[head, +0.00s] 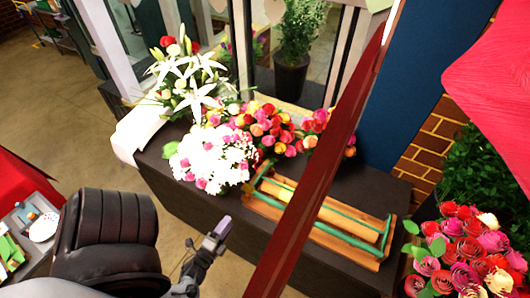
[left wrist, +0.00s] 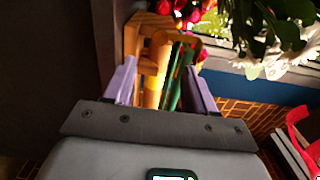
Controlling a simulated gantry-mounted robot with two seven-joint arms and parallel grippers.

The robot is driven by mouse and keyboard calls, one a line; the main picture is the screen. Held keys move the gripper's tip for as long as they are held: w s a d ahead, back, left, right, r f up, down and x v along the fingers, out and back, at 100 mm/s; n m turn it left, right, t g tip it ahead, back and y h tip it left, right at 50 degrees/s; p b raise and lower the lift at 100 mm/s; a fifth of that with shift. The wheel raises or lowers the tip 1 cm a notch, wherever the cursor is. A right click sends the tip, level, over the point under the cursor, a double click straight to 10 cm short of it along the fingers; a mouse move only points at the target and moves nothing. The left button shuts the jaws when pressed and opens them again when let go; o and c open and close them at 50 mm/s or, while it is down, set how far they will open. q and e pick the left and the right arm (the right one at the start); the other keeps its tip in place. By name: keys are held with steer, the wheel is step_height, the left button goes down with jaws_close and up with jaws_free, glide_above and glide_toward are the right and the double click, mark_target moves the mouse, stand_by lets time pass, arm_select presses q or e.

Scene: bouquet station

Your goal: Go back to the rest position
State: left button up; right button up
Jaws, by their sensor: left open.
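My left gripper (head: 218,236) is in the lower middle of the head view, in front of the dark counter (head: 185,200) and apart from it. Its two pale purple fingers stand apart in the left wrist view (left wrist: 160,88), with nothing held between them. Beyond the fingers, in that view, is a wooden rack (left wrist: 133,42) with a tan roll and green lengths. The same rack shows on the counter in the head view (head: 345,238). My right gripper is in neither view.
White-and-pink flowers (head: 212,158), white lilies (head: 190,70) and mixed roses (head: 275,130) crowd the counter's back and left. A dark red strip (head: 318,165) crosses the head view in front of the rack. More roses (head: 465,255) stand at right. Open floor (head: 65,110) lies at left.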

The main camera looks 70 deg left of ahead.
arm_select(q)
steer(key=w+d+r+n+h+p, duration=0.2)
steer(key=w+d+r+n+p, duration=0.15)
steer(key=w+r, duration=0.55)
steer(key=w+d+r+n+h+p, duration=0.25)
steer(key=w+r+p, duration=0.25)
steer(key=w+r, duration=0.45)
steer(key=w+d+r+g+h+p, duration=0.25)
steer(key=d+r+h, duration=0.4)
steer(key=d, duration=0.55)
steer(key=s+d+n+g, duration=0.2)
steer(key=s+d+g, duration=0.1)
steer(key=s+g, duration=0.4)
steer(key=shift+s+d+r+g+h, duration=0.2)
steer(key=shift+s+d+g+h, duration=0.15)
steer(key=shift+s, duration=1.1)
